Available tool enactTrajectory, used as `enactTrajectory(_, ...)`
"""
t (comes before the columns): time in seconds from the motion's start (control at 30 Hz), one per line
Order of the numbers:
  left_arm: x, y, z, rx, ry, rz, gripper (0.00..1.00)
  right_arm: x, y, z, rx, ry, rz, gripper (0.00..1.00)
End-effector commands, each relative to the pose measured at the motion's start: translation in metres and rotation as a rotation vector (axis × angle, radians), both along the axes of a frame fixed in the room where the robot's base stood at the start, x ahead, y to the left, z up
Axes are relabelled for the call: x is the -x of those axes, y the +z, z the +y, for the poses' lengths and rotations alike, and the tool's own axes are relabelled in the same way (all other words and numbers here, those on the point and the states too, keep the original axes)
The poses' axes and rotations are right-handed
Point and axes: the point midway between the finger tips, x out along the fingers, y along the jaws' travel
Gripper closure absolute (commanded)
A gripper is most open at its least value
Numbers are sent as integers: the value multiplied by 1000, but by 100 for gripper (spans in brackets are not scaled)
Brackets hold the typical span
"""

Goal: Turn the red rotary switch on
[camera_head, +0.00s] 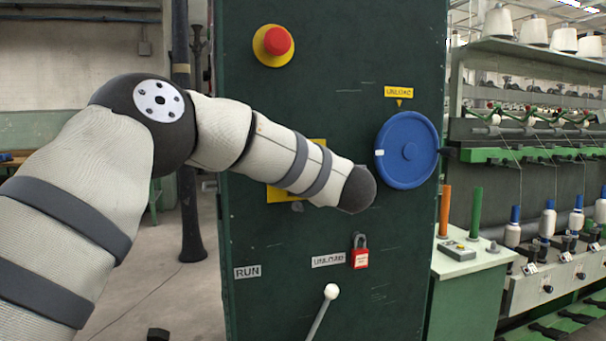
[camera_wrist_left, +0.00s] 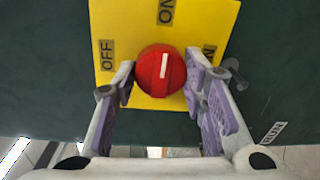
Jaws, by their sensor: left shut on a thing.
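The red rotary switch (camera_wrist_left: 160,70) is a round red knob with a white line on a yellow plate (camera_wrist_left: 220,17). In the left wrist view the white line stands nearly upright, its top end toward the ON label (camera_wrist_left: 166,12). An OFF label (camera_wrist_left: 106,54) is at the left, and a partly covered label (camera_wrist_left: 209,52) is at the right. My left gripper (camera_wrist_left: 161,75) has its purple-padded fingers on both sides of the knob and is shut on it. In the head view my left arm hides the knob, the gripper and much of the yellow plate (camera_head: 281,192). My right gripper is not in view.
The dark green panel also carries a red emergency button (camera_head: 278,41), a blue handwheel (camera_head: 407,150), a red padlock (camera_head: 361,256) and a lever with a white ball (camera_head: 331,291). A spinning machine (camera_head: 550,155) stands at the right. Open floor (camera_head: 165,290) shows at the left.

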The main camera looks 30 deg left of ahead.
Motion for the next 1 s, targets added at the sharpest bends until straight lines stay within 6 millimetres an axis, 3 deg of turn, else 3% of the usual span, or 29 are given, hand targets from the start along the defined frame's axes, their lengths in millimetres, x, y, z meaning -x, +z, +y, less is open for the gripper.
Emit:
enactTrajectory(0.17, 0, 1, 1, -2, 1, 0, 89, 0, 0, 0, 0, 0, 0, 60)
enactTrajectory(0.2, 0, 1, 1, -2, 1, 0, 54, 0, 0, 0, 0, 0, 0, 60)
enactTrajectory(0.27, 0, 1, 1, -2, 1, 0, 41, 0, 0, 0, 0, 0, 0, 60)
enactTrajectory(0.63, 4, 1, -5, -1, -1, -1, 41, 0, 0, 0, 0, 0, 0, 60)
enactTrajectory(1.0, 63, 7, -74, -3, -3, -2, 41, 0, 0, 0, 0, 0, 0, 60)
